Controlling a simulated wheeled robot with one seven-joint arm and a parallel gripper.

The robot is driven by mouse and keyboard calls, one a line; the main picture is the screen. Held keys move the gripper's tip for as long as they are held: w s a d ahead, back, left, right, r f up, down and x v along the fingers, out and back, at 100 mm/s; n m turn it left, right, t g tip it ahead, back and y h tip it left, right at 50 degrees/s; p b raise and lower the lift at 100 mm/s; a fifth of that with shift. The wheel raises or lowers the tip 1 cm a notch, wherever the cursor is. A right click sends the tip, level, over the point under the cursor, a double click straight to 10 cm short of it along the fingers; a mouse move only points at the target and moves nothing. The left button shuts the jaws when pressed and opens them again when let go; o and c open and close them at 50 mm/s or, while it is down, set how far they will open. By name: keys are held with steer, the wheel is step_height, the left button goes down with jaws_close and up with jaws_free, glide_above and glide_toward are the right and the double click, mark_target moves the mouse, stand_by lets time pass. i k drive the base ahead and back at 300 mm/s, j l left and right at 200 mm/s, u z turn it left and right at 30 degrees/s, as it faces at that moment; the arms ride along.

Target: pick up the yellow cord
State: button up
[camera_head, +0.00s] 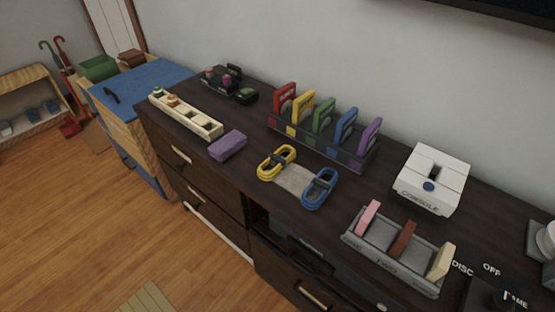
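The yellow cord (263,173) is a coiled bundle with a dark tie around its middle. It lies on the dark wooden cabinet top (240,180), at the left end of a flat grey pad (294,180). A similar blue cord (310,200) lies at the right end of the same pad. The yellow cord is fully in view with nothing over it. My gripper is not in view.
A purple block (228,145) lies left of the yellow cord. Behind stands a rack (330,146) with several coloured upright cases. A slotted grey holder (380,262) and a white console (433,180) are to the right. A cream tray (185,115) is farther left.

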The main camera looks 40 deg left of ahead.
mark_target(274, 158)
steer(key=k+j+z, duration=0.2)
steer(key=z, duration=0.15)
steer(key=k+z, duration=0.3)
steer(key=k+j+z, duration=0.1)
steer(key=k+z, duration=0.25)
steer(key=u, duration=0.75)
steer(key=j+u, duration=0.1)
steer(key=u, duration=0.35)
steer(key=i+u, duration=0.1)
steer(key=u, duration=0.35)
steer(key=i+u, duration=0.1)
steer(key=u, duration=0.35)
steer(key=i+u, duration=0.1)
steer(key=u, duration=0.35)
steer(key=i+l, duration=0.2)
steer(key=i, duration=0.25)
steer(key=i+l+u, duration=0.1)
steer(key=i, duration=0.4)
